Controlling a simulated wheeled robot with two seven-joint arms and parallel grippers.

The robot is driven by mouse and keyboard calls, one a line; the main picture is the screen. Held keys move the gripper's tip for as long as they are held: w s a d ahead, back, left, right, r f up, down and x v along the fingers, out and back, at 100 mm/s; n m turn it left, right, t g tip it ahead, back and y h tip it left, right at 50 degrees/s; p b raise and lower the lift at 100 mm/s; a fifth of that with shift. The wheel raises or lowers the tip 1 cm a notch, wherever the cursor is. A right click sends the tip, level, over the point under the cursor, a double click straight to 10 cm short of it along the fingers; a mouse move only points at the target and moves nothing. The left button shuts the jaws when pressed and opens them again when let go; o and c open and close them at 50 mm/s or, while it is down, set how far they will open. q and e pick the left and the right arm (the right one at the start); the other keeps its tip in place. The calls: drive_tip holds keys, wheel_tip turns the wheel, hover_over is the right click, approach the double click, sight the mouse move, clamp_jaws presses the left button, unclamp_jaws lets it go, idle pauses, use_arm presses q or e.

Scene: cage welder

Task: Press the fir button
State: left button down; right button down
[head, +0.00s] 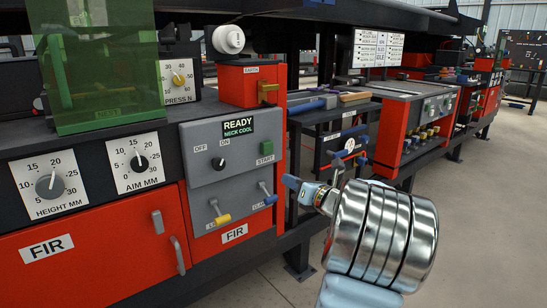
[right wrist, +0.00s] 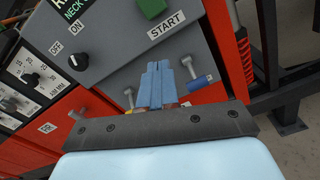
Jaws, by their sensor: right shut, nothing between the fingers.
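The grey control panel (head: 228,180) is on the front of the red cabinet, with a FIR label (head: 234,234) below it. Its green button (head: 266,147) sits at the right, above a START label. The green button also shows at the top edge of the right wrist view (right wrist: 152,8), partly cut off. My right gripper (head: 289,182) is just right of the panel and lower than the button, apart from it. Its blue fingers (right wrist: 158,82) are shut and empty, pointing toward the panel below START in the wrist view. My left gripper is not in view.
The panel also bears an OFF/ON knob (head: 219,163), a lever with a yellow grip (head: 221,219) and a lever with a blue grip (head: 269,199) close to my right fingers. A display (head: 238,127) reads READY NECK COOL. Open floor (head: 480,200) lies to the right.

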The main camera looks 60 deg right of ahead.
sight(267, 150)
drive_tip(key=s+r+n, duration=0.4)
drive_tip(key=s+r, duration=0.1)
drive_tip(key=shift+a, duration=0.3)
drive_tip(key=p+x, duration=0.2)
drive_tip(key=x, duration=1.2)
drive_tip(key=shift+r, duration=0.15)
